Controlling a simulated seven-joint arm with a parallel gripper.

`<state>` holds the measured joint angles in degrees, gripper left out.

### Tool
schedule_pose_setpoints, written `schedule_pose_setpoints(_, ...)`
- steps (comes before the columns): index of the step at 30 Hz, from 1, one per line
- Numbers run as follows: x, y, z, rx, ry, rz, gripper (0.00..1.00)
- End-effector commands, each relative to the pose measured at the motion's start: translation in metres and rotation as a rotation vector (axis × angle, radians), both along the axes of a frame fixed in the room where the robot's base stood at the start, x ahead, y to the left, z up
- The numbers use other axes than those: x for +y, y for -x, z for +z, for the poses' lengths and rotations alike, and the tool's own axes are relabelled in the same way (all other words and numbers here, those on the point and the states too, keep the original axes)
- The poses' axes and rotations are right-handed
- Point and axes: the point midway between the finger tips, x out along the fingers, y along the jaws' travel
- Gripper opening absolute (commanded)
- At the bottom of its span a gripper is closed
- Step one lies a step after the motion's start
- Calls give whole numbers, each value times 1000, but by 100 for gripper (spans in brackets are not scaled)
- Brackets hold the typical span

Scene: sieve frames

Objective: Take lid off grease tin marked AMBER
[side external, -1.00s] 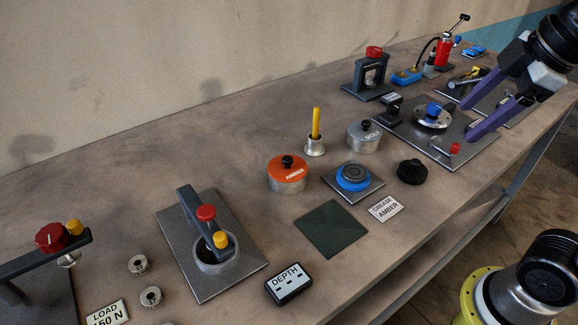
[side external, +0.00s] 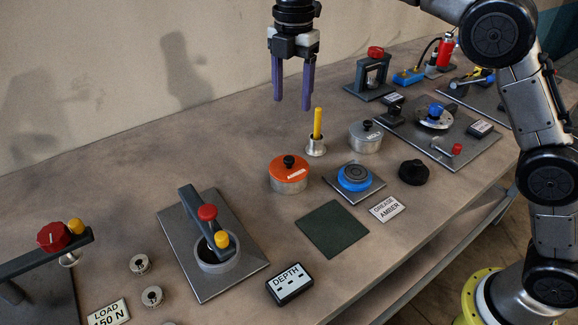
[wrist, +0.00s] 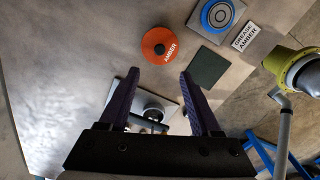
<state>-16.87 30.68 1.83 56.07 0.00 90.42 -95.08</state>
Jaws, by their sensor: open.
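The grease tin marked AMBER (side external: 289,182) stands on the bench, a silvery round tin. Its orange lid (side external: 280,171) with a black knob sits on it; the lid and its AMBER label also show in the wrist view (wrist: 154,52). My gripper (side external: 292,103) has purple fingers pointing down, open and empty. It is high above the bench, behind the tin and the yellow-handled brush or stick, clear of both. In the wrist view the tin lies ahead of the fingertips.
A yellow stick in a small metal cup (side external: 316,141) stands close behind the tin. A second grey-lidded tin (side external: 365,138) is to the right. A blue round piece on a plate (side external: 354,178), a dark green mat (side external: 333,229) and a GREASE AMBER card (side external: 387,209) lie nearby.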

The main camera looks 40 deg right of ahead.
Motion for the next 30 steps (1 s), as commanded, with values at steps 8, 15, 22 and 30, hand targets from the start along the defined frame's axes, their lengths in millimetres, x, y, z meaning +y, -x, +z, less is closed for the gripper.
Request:
schedule_pose_setpoints(8, 6, 2, -41, 23, 7, 10, 64)
schedule_pose_setpoints(15, 6, 1, -82, 19, 6, 10, 64)
schedule_pose_setpoints(22, 6, 0, -98, 18, 5, 10, 64)
schedule_pose_setpoints(30, 6, 0, -134, 20, 6, 10, 64)
